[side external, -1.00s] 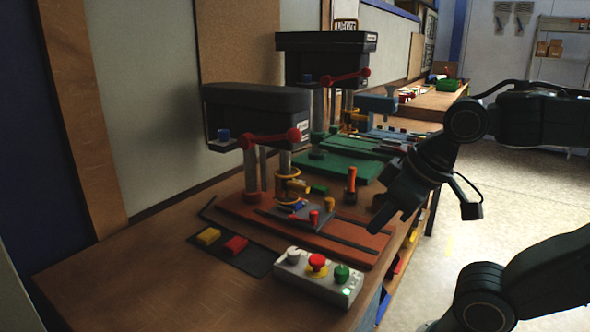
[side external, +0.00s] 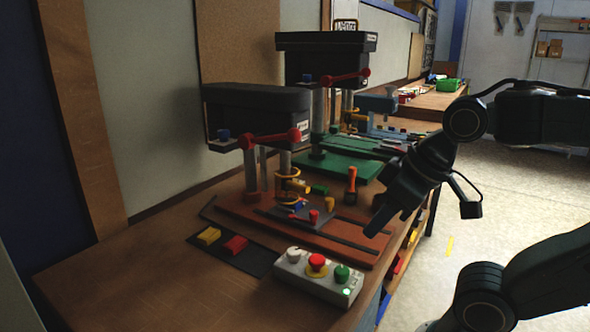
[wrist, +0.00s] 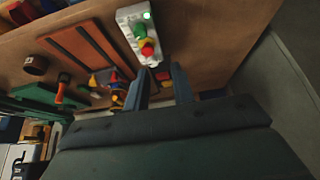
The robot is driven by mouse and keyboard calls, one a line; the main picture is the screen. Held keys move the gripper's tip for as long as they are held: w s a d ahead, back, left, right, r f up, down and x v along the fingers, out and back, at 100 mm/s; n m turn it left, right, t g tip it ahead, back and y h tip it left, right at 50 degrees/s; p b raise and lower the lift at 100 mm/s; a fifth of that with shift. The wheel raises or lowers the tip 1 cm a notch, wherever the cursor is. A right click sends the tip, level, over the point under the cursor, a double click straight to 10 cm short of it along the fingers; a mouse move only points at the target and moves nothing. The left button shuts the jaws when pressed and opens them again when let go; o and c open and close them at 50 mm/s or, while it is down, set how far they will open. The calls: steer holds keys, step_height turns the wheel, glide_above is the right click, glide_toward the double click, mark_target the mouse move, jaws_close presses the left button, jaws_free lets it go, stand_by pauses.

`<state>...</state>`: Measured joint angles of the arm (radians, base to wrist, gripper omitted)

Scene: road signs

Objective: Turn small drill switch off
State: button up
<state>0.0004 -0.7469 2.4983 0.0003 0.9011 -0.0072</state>
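The nearer, smaller drill press (side external: 257,112) has a black head, red handles and a red-brown base plate. A grey control box (side external: 320,288) sits in front of it near the bench's front edge. It carries a grey knob (side external: 294,255), a red button (side external: 317,261) on a yellow collar and a green button (side external: 342,273). A small green light (side external: 346,292) on it is lit. The box (wrist: 128,20) also shows at the top of the wrist view. My gripper (side external: 374,220) is open and empty, above and right of the box, touching nothing. Its two fingers (wrist: 158,70) are apart in the wrist view.
A larger drill press (side external: 326,60) on a green base (side external: 338,167) stands behind. A dark mat (side external: 240,252) with yellow and red blocks lies left of the box. An orange-handled tool (side external: 351,184) stands near my gripper. The bench's front-left area is clear.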

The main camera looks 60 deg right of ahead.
steer(key=o, duration=0.4)
steer(key=shift+w, duration=0.1)
steer(key=shift+c, duration=0.2)
steer(key=shift+o, duration=0.7)
steer(key=shift+w+d+n, duration=0.15)
steer(key=shift+n, duration=0.25)
steer(key=n+g, duration=0.5)
steer(key=n, duration=0.4)
glide_above(342, 269)
steer(key=shift+s+a+f, duration=0.15)
steer(key=shift+s+f, duration=0.05)
steer(key=shift+f, duration=0.4)
steer(key=shift+s+a+f, duration=0.15)
steer(key=shift+f, duration=0.45)
steer(key=shift+f, duration=0.15)
steer(key=shift+w+d+f, duration=0.1)
steer(key=shift+w+f, duration=0.05)
steer(key=shift+f, duration=3.25)
steer(key=shift+w+d+f, duration=0.1)
steer(key=shift+f, duration=3.25)
steer(key=c, duration=1)
